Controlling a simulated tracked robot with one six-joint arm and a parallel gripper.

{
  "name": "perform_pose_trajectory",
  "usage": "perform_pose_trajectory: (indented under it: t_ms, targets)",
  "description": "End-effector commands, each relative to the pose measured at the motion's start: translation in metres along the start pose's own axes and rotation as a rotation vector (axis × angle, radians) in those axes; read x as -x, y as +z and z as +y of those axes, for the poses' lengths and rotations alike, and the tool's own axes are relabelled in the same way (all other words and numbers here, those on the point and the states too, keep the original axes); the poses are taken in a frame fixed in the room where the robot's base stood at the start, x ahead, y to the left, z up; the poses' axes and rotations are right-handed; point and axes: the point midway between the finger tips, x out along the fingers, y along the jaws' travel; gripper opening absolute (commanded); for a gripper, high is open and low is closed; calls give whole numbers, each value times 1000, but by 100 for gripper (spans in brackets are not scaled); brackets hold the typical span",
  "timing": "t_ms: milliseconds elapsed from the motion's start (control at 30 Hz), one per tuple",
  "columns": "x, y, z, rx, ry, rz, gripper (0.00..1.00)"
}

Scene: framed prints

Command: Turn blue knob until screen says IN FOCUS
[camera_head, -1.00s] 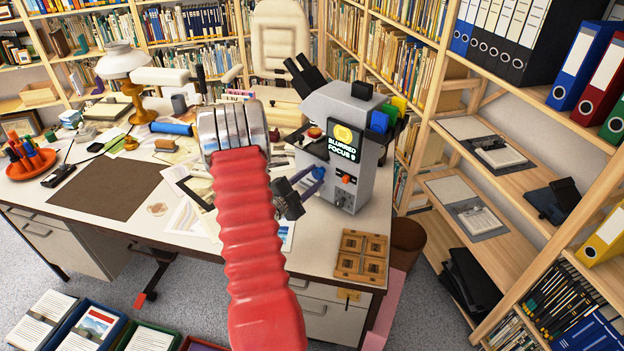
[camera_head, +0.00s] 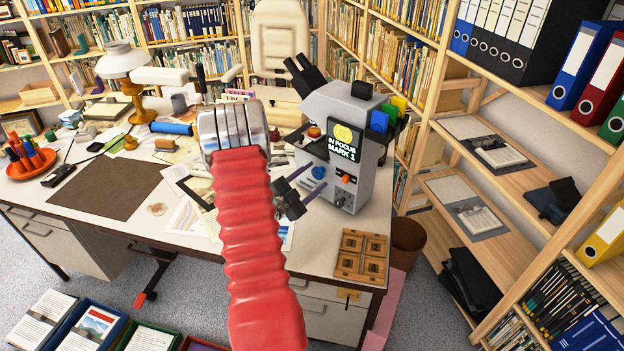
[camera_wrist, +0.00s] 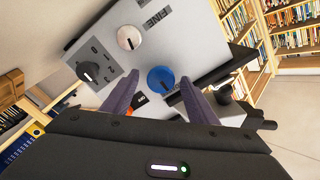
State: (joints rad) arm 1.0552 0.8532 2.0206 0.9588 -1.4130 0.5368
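The grey microscope-like device (camera_head: 352,185) stands on the right end of the desk. Its screen (camera_head: 345,145) reads "IN FOCUS MARK 1". The blue knob (camera_head: 319,171) is on its left-facing side; in the wrist view the blue knob (camera_wrist: 161,80) sits on the grey panel beside a white knob (camera_wrist: 129,37) and a black knob (camera_wrist: 88,71). My gripper (camera_head: 313,181) is open, its two fingers apart. In the wrist view my gripper (camera_wrist: 158,90) has a finger on either side of the blue knob, with visible space between knob and fingers. Contact is not visible.
A wooden compartment tray (camera_head: 361,256) lies at the desk's front right corner. Shelves with binders (camera_head: 500,40) stand to the right. Papers (camera_head: 190,205) lie left of my arm.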

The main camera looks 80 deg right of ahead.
Motion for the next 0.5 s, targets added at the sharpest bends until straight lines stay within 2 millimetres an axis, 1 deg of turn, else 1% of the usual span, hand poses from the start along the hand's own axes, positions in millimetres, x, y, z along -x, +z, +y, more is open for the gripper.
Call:
perform_pose_trajectory:
  t_ms: [300,433,500]
  targets:
    - [2,0,-1,-1,-2,0,54]
    - [10,0,-1,0,-2,-1,54]
    - [17,1,-2,0,-3,-2,54]
